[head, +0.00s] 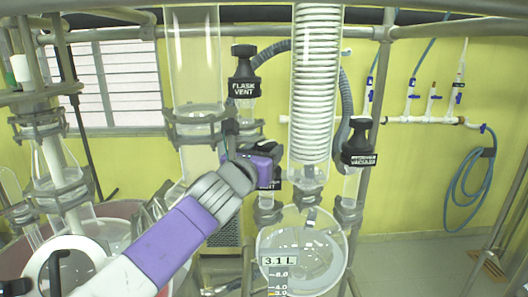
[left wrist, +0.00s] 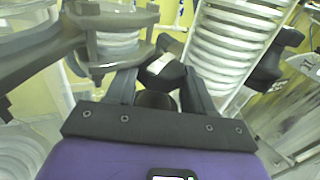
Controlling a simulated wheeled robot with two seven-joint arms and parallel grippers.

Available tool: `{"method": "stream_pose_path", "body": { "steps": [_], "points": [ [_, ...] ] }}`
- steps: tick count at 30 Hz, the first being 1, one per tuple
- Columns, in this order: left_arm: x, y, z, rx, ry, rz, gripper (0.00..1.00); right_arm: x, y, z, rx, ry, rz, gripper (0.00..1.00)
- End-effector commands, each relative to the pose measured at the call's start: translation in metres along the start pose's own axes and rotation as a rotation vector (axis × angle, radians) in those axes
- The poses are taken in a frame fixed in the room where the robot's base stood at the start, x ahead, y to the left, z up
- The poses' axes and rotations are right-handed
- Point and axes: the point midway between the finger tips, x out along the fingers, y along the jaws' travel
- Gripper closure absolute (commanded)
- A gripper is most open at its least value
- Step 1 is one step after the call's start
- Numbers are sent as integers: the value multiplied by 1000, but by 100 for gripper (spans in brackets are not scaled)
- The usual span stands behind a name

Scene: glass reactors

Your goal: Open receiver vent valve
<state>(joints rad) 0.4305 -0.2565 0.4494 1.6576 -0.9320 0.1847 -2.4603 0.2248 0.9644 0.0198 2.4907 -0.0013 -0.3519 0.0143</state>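The receiver vent valve has a black knob whose label, partly covered, ends in "VENT" (head: 269,184). It stands below and left of the coiled condenser, just above the receiver flask (head: 300,252). My left gripper (head: 250,147), on a purple and grey wrist, is at this knob and hides much of it. In the left wrist view, the two dark fingers of my left gripper (left wrist: 160,85) stand on either side of a black knob with a white mark (left wrist: 163,70). The knob fills the gap, and the fingers look shut on it. My right gripper is not in view.
The flask vent knob (head: 243,75) stands above and left of my gripper. The vacuum knob (head: 358,145) is to the right. The coiled condenser (head: 315,90) and a clear glass column (head: 195,60) flank the gripper. Metal frame bars cross the top.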

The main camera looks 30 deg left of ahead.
Motion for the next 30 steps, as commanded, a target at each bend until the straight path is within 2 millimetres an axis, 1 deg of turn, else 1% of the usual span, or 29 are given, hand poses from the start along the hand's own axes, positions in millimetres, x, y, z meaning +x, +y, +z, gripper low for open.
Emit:
{"method": "stream_pose_path", "body": {
  "steps": [1, 2, 3, 8, 14, 19, 23, 26, 30],
  "points": [
    [0, 0, 0, 0, 0, 0, 71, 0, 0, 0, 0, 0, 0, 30],
    [0, 0, 0, 0, 0, 0, 76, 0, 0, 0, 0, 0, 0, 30],
    [0, 0, 0, 0, 0, 0, 78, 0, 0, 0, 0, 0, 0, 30],
    [0, 0, -1, 0, 0, 7, 78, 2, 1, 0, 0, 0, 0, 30],
    [0, 0, -3, 1, 0, 49, 78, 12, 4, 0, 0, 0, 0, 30],
    [0, -2, -3, 0, -2, 121, 78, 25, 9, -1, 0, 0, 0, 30],
    [1, -4, -2, -2, -1, 195, 78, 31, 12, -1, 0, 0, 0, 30],
    [1, -5, -1, -1, 0, 262, 78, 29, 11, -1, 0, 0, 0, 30],
    [3, -8, 3, 0, 3, 369, 78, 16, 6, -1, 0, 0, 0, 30]
  ]
}}
